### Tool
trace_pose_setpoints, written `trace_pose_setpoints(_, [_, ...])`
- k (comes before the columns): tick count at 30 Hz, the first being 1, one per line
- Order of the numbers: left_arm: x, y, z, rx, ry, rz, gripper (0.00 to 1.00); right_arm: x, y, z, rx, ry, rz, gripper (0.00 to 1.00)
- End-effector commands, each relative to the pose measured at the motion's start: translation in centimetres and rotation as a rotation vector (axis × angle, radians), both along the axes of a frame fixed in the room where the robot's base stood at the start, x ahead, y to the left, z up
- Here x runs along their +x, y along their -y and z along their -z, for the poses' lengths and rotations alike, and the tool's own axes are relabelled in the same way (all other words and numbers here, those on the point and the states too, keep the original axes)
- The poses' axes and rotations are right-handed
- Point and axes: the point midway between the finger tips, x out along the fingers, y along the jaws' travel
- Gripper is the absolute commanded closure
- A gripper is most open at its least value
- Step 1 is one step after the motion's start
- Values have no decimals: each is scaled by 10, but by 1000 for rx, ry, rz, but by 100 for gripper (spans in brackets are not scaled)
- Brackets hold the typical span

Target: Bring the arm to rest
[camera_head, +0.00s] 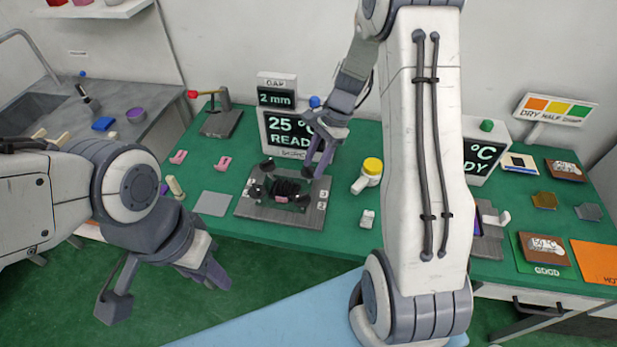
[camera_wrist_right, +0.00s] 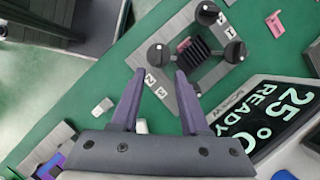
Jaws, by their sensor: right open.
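My right gripper (camera_head: 315,170) hangs above the right part of a dark fixture plate (camera_head: 246,208) on the green table. Its two purple fingers are apart with nothing between them, as the right wrist view (camera_wrist_right: 159,72) shows. The plate carries a black ribbed block (camera_head: 287,187) with a small pink part, black round knobs and white number tags; the right wrist view shows the block (camera_wrist_right: 196,55) beyond the fingertips. My left gripper (camera_head: 213,275) is low at the left, in front of the table over the green floor; its finger gap is not clear.
A 25 °C READY display (camera_head: 287,133) stands behind the fixture. A red-tipped lever stand (camera_head: 221,121) is at the back left.

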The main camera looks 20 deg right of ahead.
Motion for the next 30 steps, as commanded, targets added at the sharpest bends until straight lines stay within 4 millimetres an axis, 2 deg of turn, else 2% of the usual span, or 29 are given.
trace_pose_setpoints(6, [0, 0, 2, 0, 0, 0, 61, 1, 5, -12, -1, 0, 1, 55])
trace_pose_setpoints(20, [0, 0, 1, 0, 0, 0, 61, 0, 3, -13, -2, 1, -7, 55])
trace_pose_setpoints(23, [0, 0, 1, 0, 0, 0, 61, -4, -14, -23, -12, 24, -93, 55])
trace_pose_setpoints(26, [0, 0, 1, 0, 0, 0, 61, -22, -54, -45, -38, 79, -311, 55])
trace_pose_setpoints(29, [0, 0, 1, 0, 0, 0, 61, -58, -105, -72, -70, 164, -643, 55])
trace_pose_setpoints(30, [0, 0, 1, 0, 0, 0, 61, -77, -123, -82, -81, 202, -790, 55])
